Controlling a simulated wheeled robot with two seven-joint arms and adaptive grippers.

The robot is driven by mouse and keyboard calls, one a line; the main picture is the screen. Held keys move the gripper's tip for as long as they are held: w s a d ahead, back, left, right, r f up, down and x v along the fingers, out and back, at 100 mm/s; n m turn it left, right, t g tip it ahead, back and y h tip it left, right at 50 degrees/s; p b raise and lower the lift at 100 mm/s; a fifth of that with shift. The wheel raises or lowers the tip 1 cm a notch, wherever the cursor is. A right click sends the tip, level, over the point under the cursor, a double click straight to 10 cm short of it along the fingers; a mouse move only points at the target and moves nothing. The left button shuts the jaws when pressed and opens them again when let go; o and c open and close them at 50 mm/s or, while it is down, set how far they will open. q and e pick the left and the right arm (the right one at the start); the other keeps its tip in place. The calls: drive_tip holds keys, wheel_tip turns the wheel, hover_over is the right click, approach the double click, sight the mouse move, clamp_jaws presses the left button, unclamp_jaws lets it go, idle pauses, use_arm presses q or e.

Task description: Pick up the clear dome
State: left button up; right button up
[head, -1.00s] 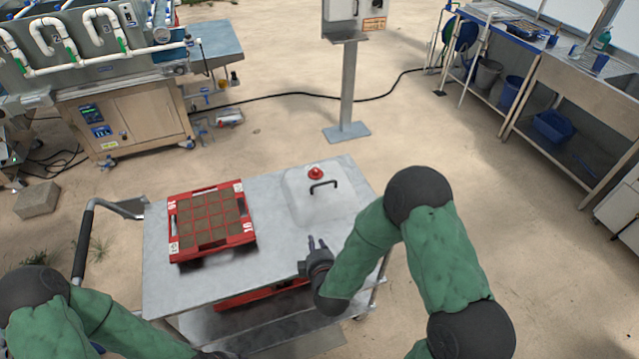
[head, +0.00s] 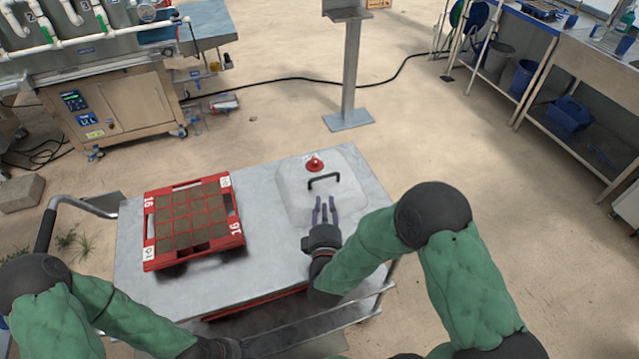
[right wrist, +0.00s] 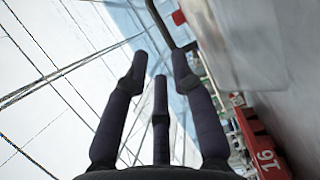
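The clear dome (head: 345,189) sits on the metal cart top at the right back. It is see-through, with a black handle (head: 323,181) and a red knob (head: 314,164) on top. My right gripper (head: 326,204) is in front of the dome's near side, its fingers apart and pointing toward the handle, with nothing between them. In the right wrist view the open fingers (right wrist: 160,75) show, with the black handle (right wrist: 160,22) ahead of them and the dome wall (right wrist: 225,40) at the right. My left gripper (head: 212,349) is at the bottom edge, mostly cut off.
A red tray (head: 150,243) with several brown soil cells lies on the cart top (head: 265,250), left of the dome. A bare strip of metal lies between them. A grey post (head: 348,80) stands on the floor behind the cart. A machine (head: 120,100) stands at back left.

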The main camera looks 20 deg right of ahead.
sight(326, 176)
drive_tip(key=b+x, duration=0.1)
drive_tip(key=x, duration=0.4)
drive_tip(key=shift+w+d, duration=0.15)
drive_tip(key=b+x, duration=0.2)
drive_tip(key=x, duration=0.2)
drive_tip(key=shift+d+f, duration=0.15)
drive_tip(key=shift+d, duration=0.1)
drive_tip(key=shift+w+d, duration=0.15)
drive_tip(key=shift+w, duration=0.25)
clamp_jaws()
